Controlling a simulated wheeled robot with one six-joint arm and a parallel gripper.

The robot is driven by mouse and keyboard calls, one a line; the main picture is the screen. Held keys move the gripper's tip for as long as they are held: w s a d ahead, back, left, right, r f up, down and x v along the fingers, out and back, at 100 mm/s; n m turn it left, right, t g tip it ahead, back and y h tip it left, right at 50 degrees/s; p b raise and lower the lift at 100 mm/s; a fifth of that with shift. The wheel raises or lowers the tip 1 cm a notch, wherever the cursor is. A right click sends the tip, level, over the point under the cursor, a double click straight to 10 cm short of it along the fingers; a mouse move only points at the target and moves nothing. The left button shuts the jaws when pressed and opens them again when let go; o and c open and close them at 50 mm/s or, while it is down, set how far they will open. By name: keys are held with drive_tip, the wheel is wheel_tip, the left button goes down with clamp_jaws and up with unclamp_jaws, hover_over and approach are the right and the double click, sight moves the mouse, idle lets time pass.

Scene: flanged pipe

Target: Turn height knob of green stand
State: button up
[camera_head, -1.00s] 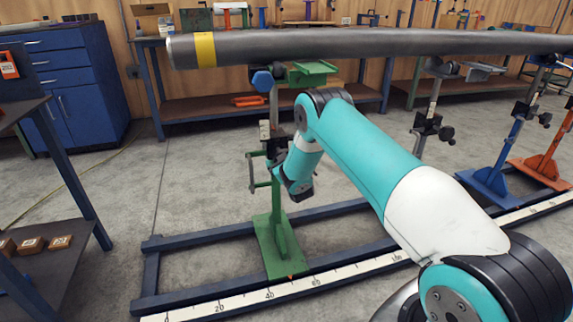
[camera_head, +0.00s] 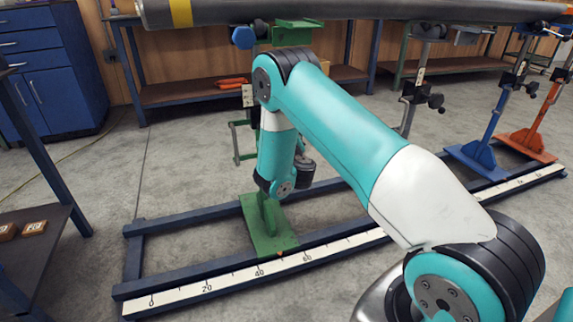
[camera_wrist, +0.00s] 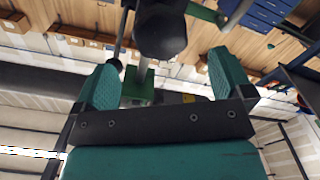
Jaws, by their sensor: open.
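The green stand (camera_head: 268,228) stands on the blue floor rail in the head view, with its green top bracket (camera_head: 298,31) under the pipe. My arm hides the middle of its post, and its height knob cannot be made out there. In the wrist view, my gripper (camera_wrist: 162,62) is open, with a teal finger on each side. A black knob (camera_wrist: 160,32) shows beyond the fingertips, roughly centred on the gap. Nothing is held, and the knob appears clear of both fingers. My gripper cannot be made out in the head view.
The grey pipe (camera_head: 350,10) with a yellow band runs across the top. A blue hex knob (camera_head: 243,37) is by the green bracket, and a green crank handle (camera_head: 238,142) juts left. Blue (camera_head: 483,155) and orange (camera_head: 530,140) stands are at right. The left floor is clear.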

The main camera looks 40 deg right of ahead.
drive_tip(key=b+v, duration=0.8)
drive_tip(key=b, duration=0.4)
